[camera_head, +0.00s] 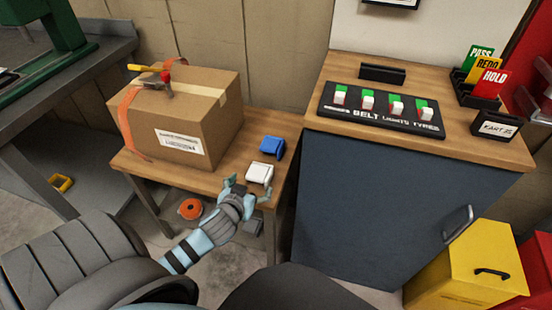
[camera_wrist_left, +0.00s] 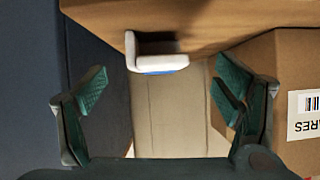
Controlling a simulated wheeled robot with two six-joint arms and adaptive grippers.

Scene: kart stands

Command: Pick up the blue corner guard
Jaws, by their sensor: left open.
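The blue corner guard (camera_head: 272,147) lies on the small wooden table (camera_head: 282,122), right of the cardboard box. A white corner guard (camera_head: 259,173) sits in front of it, nearer the table's front edge. In the left wrist view the white guard (camera_wrist_left: 160,62) hides most of the blue guard (camera_wrist_left: 160,73), which shows only as a thin blue strip. My left gripper (camera_head: 247,188) is open and empty at the table's front edge, close to the white guard. Its spread fingers (camera_wrist_left: 160,88) frame both guards in the wrist view. My right gripper is not in view.
A cardboard box (camera_head: 190,112) with a hammer (camera_head: 166,79) on top fills the table's left part. A taller dark cabinet (camera_head: 370,205) stands close on the right, bearing a switch board (camera_head: 382,112). A yellow bin (camera_head: 462,268) stands at lower right.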

